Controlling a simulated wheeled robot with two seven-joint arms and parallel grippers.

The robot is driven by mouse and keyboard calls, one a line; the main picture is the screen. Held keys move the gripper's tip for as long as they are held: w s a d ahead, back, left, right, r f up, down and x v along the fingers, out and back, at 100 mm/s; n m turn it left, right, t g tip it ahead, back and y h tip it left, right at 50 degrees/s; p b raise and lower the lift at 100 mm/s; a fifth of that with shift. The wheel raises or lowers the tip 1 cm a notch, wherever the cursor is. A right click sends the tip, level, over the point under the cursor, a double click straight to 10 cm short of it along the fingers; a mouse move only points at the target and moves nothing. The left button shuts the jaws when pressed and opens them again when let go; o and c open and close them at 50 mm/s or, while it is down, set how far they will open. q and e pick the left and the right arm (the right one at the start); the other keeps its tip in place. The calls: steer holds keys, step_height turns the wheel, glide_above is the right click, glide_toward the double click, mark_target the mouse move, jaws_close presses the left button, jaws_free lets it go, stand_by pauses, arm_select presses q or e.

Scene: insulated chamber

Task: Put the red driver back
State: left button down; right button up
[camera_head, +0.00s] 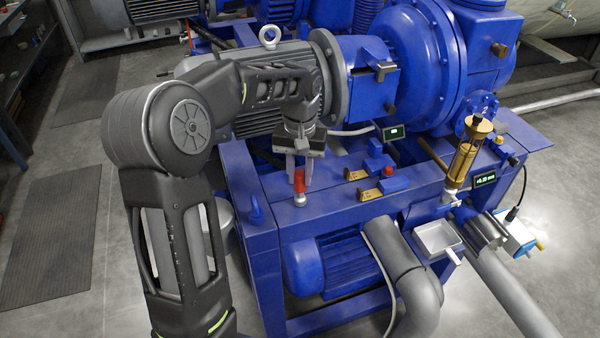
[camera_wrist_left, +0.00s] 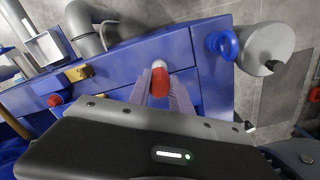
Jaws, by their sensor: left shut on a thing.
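The red driver (camera_head: 299,183) has a red body and a pale lower end. My left gripper (camera_head: 299,171) points down and is shut on it, with one finger on each side. In the left wrist view the driver (camera_wrist_left: 160,80) shows red with a rounded white end between the two pale fingers (camera_wrist_left: 159,93). It is over the top of the blue frame (camera_head: 325,215), near its left part. I cannot tell whether its lower end touches the frame. Blue blocks with brass-coloured plates (camera_head: 369,195) stand to the right. My right gripper is not in view.
A second red knob (camera_head: 388,170) sits on a blue block. A motor (camera_head: 265,95) and blue pump housing (camera_head: 415,60) stand behind. A brass sight glass (camera_head: 467,155), small display (camera_head: 485,179) and white tray (camera_head: 437,237) are at the right. Grey floor lies left.

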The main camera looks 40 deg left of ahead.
arm_select(q)
steer(key=shift+f, duration=0.15)
steer(key=c, duration=1.2)
jaws_free()
steer(key=shift+o, duration=0.2)
step_height(320, 180, up, 10)
steer(key=shift+f, duration=0.15)
step_height(320, 180, up, 3)
steer(key=p, duration=0.2)
steer(key=shift+f+p, duration=0.15)
steer(key=shift+p, duration=0.2)
